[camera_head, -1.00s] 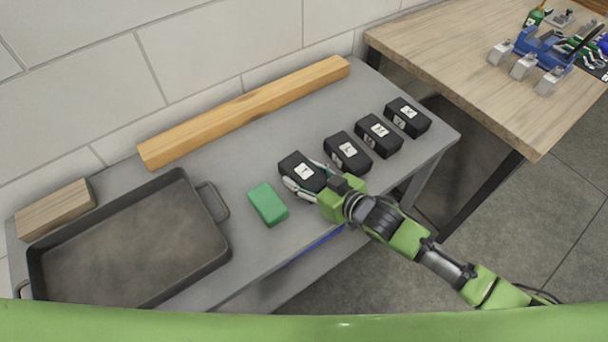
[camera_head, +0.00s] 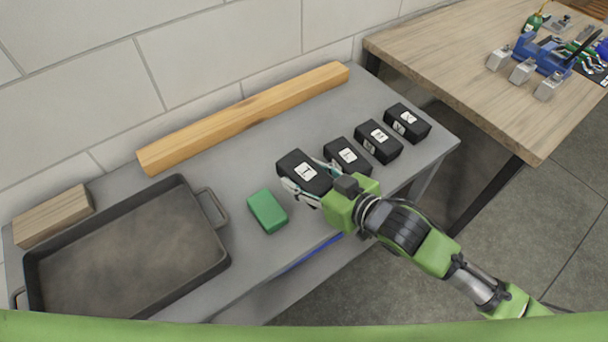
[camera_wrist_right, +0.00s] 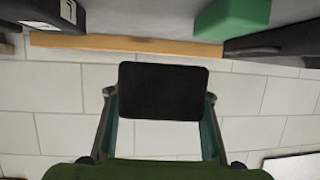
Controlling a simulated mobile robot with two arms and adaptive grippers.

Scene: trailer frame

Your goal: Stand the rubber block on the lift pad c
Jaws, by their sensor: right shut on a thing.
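My right gripper (camera_head: 308,184) is shut on a black rubber block (camera_head: 304,171) with a white label, beside the row of blocks on the grey bench. In the right wrist view the block (camera_wrist_right: 162,92) sits between the two fingers (camera_wrist_right: 160,110), its dark face toward the camera. It seems to be held a little above the bench. Three similar labelled black blocks, the nearest (camera_head: 347,157), the middle one (camera_head: 379,141) and the farthest (camera_head: 407,123), stand on the bench. I cannot make out a lift pad c. My left gripper is not in view.
A green block (camera_head: 267,211) lies left of the held block. A dark tray (camera_head: 218,268), a wood block (camera_head: 54,215) and a long wooden beam (camera_head: 245,117) are also on the bench. A wooden table (camera_head: 450,75) with tools and several grey pieces stands at right.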

